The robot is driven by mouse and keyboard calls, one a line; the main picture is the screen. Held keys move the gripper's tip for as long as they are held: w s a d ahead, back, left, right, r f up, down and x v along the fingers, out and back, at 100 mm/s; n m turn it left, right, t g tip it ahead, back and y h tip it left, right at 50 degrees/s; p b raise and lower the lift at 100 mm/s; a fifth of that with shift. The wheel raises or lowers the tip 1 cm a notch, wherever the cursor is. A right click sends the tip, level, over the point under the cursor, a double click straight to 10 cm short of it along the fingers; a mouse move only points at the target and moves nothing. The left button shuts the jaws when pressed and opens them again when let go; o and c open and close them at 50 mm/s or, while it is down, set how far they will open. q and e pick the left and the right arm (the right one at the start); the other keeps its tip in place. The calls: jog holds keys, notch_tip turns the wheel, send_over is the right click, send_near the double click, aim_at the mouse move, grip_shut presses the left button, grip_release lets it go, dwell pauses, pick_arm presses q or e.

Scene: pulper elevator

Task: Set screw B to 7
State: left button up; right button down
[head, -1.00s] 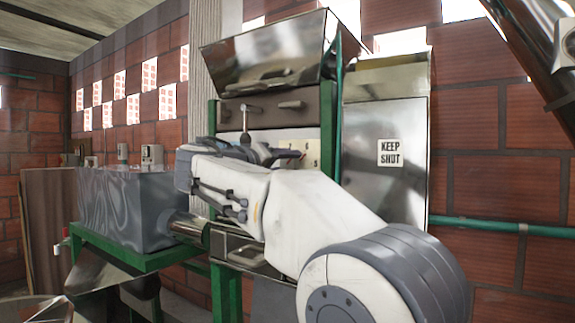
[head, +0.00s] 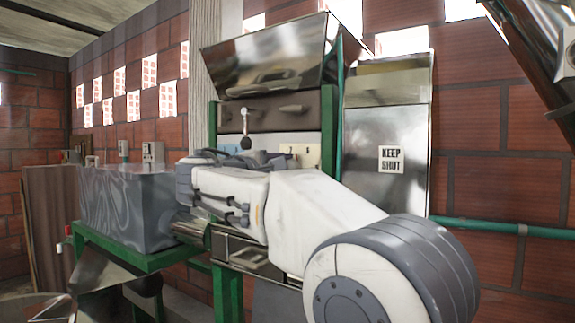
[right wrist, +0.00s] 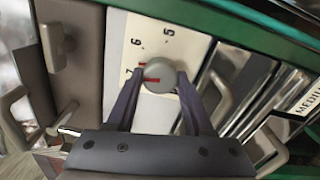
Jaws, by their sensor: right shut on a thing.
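Screw B appears as a round grey knob (right wrist: 159,75) with a red mark on it, in front of a cream dial plate (right wrist: 185,45) in the right wrist view. The numbers 5, 6 and 7 show on the plate; the knob's red mark points left, close to the 7. My right gripper (right wrist: 160,79) is shut on the knob, one finger on each side. In the head view the cream plate (head: 313,155) shows partly above my right arm, and the knob is hidden. My left gripper is not in view.
A metal hopper (head: 268,55) is above. A green frame bar (right wrist: 230,28) runs close by. A "KEEP SHUT" panel (head: 388,195) stands right.

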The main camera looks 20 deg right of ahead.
jog(key=shift+a+f+n+p, duration=0.1)
jog(key=shift+n+p, duration=0.3)
jog(key=shift+n, duration=0.55)
jog(key=shift+a+f+n+p, duration=0.1)
jog(key=shift+n+p, duration=0.25)
jog(key=shift+n, duration=0.6)
jog(key=shift+w, duration=0.1)
jog(key=shift+c, duration=1.5)
grip_release()
jog(key=shift+r, duration=0.1)
jog(key=shift+d, duration=0.1)
jog(key=b+v, duration=0.2)
jog(key=v, duration=0.8)
jog(key=shift+s, duration=0.25)
